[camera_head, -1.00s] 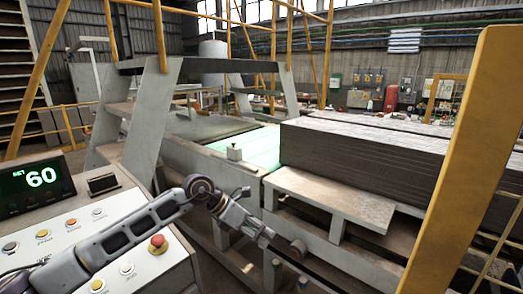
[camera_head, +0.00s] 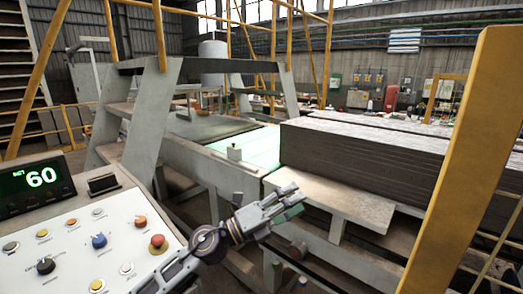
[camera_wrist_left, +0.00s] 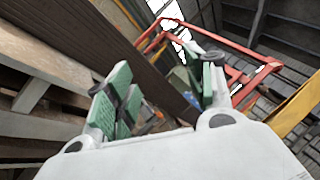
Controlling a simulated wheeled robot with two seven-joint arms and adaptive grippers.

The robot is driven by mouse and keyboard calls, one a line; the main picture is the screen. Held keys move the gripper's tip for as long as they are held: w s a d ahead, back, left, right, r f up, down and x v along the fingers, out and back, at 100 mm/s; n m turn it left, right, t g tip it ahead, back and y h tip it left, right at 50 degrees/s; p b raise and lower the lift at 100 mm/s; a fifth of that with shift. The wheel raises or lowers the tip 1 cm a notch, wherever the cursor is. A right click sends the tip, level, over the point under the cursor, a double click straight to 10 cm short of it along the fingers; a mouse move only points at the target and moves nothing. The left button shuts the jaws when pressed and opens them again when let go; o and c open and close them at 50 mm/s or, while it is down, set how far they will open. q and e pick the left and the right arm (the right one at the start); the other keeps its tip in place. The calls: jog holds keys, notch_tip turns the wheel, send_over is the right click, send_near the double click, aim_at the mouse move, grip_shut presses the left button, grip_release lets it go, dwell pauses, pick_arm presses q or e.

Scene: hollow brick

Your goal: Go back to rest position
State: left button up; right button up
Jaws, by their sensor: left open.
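My left gripper (camera_head: 290,200) is in the lower middle of the head view, in front of the grey machine frame and right of the control panel. Its fingers point up and to the right. In the left wrist view the gripper (camera_wrist_left: 165,95) shows its green-padded fingers spread apart with nothing between them. My right gripper is in neither view.
The control panel (camera_head: 75,235) with knobs, buttons and a display reading 60 stands at the left. A stack of dark slabs (camera_head: 390,160) lies on the machine at the right. A yellow post (camera_head: 465,160) rises at the right. A light platform edge (camera_head: 335,195) is just beyond the gripper.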

pick_arm(q)
jog(key=w+a+f+n+t+y, duration=0.2)
jog(key=a+n+t+y, duration=0.4)
jog(key=n, duration=0.4)
jog(key=w+a+f+n+t+y, duration=0.25)
jog(key=a+n+t+y, duration=0.3)
jog(key=n, duration=0.35)
jog(key=s+a+f+n+g+y, duration=0.2)
jog(key=a+f+n+y, duration=0.2)
jog(key=a+f+n, duration=0.3)
jog(key=s+a+f+n+g+y, duration=0.2)
jog(key=a+f+n+g+y, duration=0.25)
jog(key=f, duration=0.55)
jog(key=s+a+f+n+g, duration=0.25)
jog(key=s+f+g, duration=0.25)
jog(key=s+f, duration=0.45)
jog(key=s+a+f+n+g, duration=0.2)
jog(key=s+a+f+g, duration=0.35)
jog(key=s, duration=0.75)
notch_tip(320, 180, down, 34)
jog(key=s+d, duration=0.1)
jog(key=s, duration=0.2)
jog(key=s+a+f, duration=0.2)
jog(key=s+f, duration=0.8)
jog(key=s, duration=0.1)
jog(key=s+a+f+g, duration=0.1)
jog(key=s+a+f, duration=0.1)
jog(key=s+f, duration=0.8)
jog(key=shift+s, duration=0.6)
jog(key=shift+f, duration=0.1)
